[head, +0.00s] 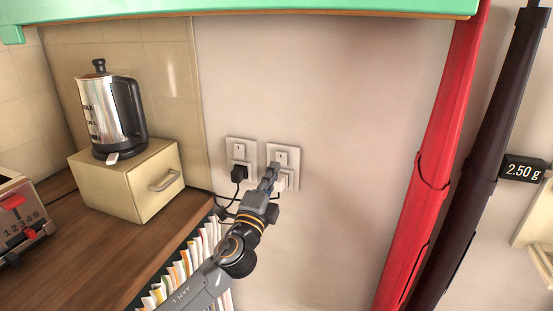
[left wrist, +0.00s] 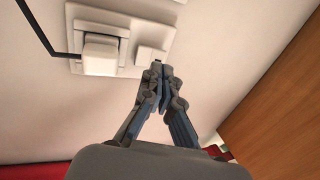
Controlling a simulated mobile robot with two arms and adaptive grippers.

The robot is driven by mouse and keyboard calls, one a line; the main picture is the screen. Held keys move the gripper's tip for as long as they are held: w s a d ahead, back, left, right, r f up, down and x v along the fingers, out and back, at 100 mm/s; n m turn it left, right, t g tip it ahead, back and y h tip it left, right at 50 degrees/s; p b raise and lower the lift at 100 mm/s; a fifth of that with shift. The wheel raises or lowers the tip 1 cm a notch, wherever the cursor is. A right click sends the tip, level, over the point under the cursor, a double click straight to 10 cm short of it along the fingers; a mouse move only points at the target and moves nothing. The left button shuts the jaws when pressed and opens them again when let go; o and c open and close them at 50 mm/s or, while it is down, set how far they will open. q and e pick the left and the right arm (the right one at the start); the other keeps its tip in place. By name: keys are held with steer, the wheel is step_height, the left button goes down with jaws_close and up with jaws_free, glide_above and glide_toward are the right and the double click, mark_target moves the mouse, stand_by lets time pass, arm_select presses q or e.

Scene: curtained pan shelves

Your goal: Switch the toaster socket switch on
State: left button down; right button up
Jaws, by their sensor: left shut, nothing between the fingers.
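Two white wall sockets sit side by side on the beige wall. The left socket (head: 240,148) holds a black plug (head: 239,172). The right socket (head: 291,156) holds a white plug, which shows clearly in the left wrist view (left wrist: 100,55). A small square white switch (left wrist: 150,57) is beside that plug on the same plate. My left gripper (head: 268,175) is shut and empty in front of the right socket. In the left wrist view its fingertips (left wrist: 158,77) are close to the switch; contact cannot be told. The toaster (head: 22,215) stands at the left edge, partly cut off.
A kettle (head: 108,115) stands on a cream box (head: 125,185) on the wooden counter (head: 75,235). Books (head: 190,262) stand below the counter's edge. Red (head: 435,150) and dark (head: 492,150) furled curtains hang at right. Bare wall lies between the sockets and curtains.

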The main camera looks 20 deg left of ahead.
mark_target(280, 156)
arm_select(q)
steer(key=shift+x, duration=1.55)
steer(key=r+p, duration=0.1)
steer(key=p, duration=0.2)
steer(key=shift+w+g, duration=0.2)
steer(key=shift+g, duration=0.1)
steer(key=shift+s+f, duration=0.1)
steer(key=shift+f, duration=0.35)
